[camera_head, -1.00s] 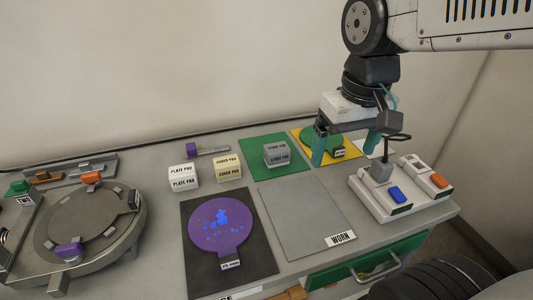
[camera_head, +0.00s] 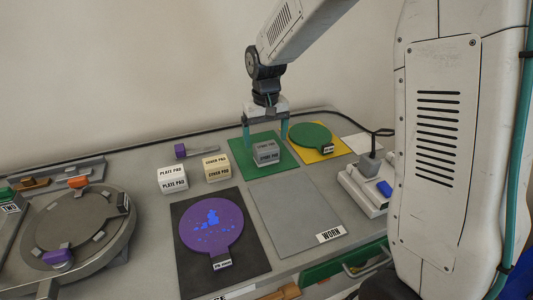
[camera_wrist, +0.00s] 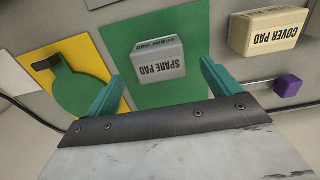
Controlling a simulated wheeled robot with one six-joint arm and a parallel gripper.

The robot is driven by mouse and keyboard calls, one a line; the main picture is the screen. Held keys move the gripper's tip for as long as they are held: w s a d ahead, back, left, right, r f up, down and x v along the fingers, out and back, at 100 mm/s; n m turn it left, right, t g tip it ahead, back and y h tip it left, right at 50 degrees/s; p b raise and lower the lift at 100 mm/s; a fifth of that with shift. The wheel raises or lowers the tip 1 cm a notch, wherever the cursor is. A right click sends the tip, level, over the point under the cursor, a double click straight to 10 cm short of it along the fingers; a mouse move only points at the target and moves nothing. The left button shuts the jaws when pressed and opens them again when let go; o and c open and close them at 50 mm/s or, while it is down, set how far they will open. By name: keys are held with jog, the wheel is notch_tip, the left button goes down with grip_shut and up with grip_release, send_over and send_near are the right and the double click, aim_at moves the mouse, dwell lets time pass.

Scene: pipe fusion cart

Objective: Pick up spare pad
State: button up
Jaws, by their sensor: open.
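The spare pad (camera_head: 266,152) is a grey block with lettering, resting on a green mat (camera_head: 243,168). In the wrist view the spare pad (camera_wrist: 158,61) lies ahead of the fingers, with its label "SPARE PAD" upside down. My gripper (camera_head: 265,142) is open, its teal fingers spread to the left and right of the pad, above or behind it in the head view. In the wrist view my gripper (camera_wrist: 161,84) has nothing between its fingers. I cannot tell how high the fingertips are above the mat.
A cream cover pad (camera_head: 217,168) and white plate pad (camera_head: 172,179) stand left of the green mat. A green disc (camera_head: 310,135) lies on a yellow mat to the right. A purple disc (camera_head: 210,222) lies on a black mat in front. The grey WORN mat (camera_head: 290,215) is bare.

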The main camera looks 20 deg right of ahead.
aim_at(266, 145)
notch_tip(266, 145, down, 5)
jog(key=shift+f, duration=0.2)
jog(key=shift+c, duration=0.3)
jog(key=c, duration=1)
